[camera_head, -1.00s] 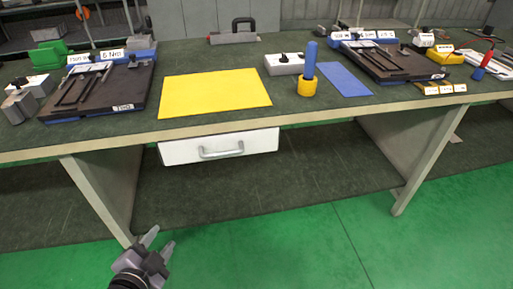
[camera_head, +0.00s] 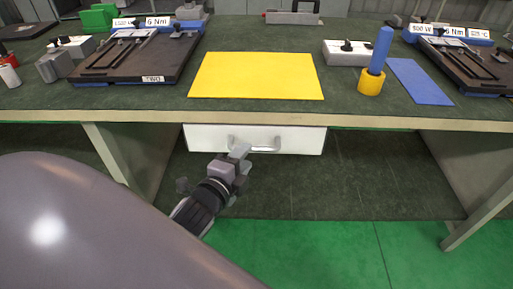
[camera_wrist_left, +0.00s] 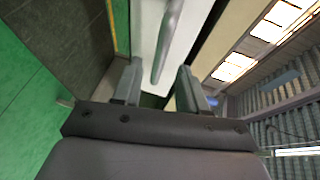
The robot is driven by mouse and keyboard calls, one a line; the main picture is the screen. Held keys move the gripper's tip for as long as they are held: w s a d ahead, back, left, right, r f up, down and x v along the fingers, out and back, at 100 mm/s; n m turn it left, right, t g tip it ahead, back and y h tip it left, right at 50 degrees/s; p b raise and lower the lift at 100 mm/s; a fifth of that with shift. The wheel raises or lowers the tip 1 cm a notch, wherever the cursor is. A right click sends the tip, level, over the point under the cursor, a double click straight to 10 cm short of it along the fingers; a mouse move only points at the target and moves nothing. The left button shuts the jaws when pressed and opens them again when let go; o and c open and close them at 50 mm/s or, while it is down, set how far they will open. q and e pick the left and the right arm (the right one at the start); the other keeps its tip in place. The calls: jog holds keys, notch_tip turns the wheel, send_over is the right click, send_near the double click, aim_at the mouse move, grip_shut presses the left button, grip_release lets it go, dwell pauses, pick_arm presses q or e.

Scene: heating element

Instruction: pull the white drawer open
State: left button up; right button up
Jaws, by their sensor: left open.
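The white drawer (camera_head: 300,140) hangs under the front edge of the workbench and looks shut. Its grey bar handle (camera_head: 266,149) is on the front face, partly hidden by my left gripper (camera_head: 240,160) in the head view. The left gripper is just in front of the drawer, at the handle's left part. In the left wrist view the left gripper (camera_wrist_left: 158,85) is open. There the handle (camera_wrist_left: 166,45) runs into the gap between the two fingers, with the white drawer front (camera_wrist_left: 146,30) behind it. I cannot tell whether a finger touches it. My right gripper is not in view.
The workbench edge (camera_head: 350,122) runs just above the drawer. On top lie a yellow mat (camera_head: 257,76), a blue mat (camera_head: 418,82), a blue cylinder in a yellow holder (camera_head: 371,83) and dark fixtures (camera_head: 140,58). The green floor (camera_head: 310,255) in front is clear.

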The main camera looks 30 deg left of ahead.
pick_arm(q)
jog(key=shift+x, duration=2.55)
grip_shut()
